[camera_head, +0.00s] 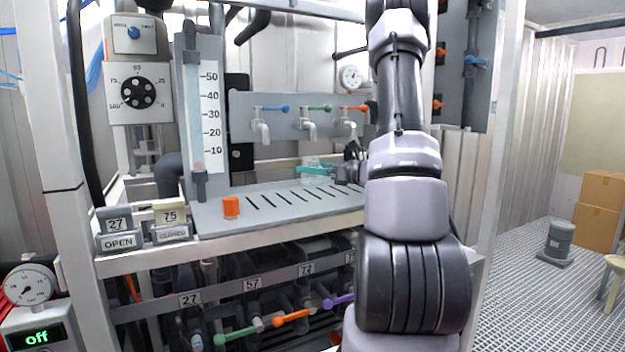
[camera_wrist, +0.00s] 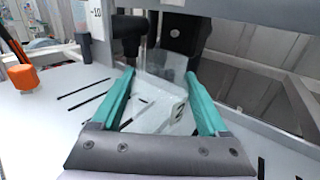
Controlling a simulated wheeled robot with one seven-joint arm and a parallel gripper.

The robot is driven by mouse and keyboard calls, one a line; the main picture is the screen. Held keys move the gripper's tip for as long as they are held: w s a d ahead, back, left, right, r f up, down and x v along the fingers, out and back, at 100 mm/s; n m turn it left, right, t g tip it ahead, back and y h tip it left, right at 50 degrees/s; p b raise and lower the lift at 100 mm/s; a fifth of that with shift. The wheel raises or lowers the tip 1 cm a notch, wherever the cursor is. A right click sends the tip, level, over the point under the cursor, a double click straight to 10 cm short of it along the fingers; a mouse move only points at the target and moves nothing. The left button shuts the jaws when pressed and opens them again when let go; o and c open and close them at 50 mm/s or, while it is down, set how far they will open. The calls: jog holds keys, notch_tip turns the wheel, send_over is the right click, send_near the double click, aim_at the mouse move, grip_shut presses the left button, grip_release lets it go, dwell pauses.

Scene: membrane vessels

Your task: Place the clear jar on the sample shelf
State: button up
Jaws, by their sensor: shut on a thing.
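My gripper (camera_wrist: 160,82) is shut on the clear jar (camera_wrist: 165,74), which shows faintly between the two teal fingers in the wrist view. In the head view the jar (camera_head: 311,161) is a pale see-through shape beside a teal finger of my gripper (camera_head: 315,171), under the taps. The jar looks held above the grey slotted shelf (camera_head: 275,213); I cannot tell whether it touches it. My arm hides the right part of this shelf. No label shows which surface is the sample shelf.
An orange cap-like object (camera_head: 231,206) stands on the left of the slotted shelf. Taps with blue, green and orange handles (camera_head: 310,128) hang over its back. A gauge column (camera_head: 205,110) rises at the back left. The front middle of the shelf is clear.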

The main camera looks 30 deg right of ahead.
aim_at(321, 179)
jog(key=f, duration=0.3)
jog(key=shift+s+d+f, duration=0.1)
jog(key=shift+d, duration=0.1)
jog(key=shift+f, duration=0.1)
jog(key=o, duration=1.2)
jog(key=shift+o, duration=0.2)
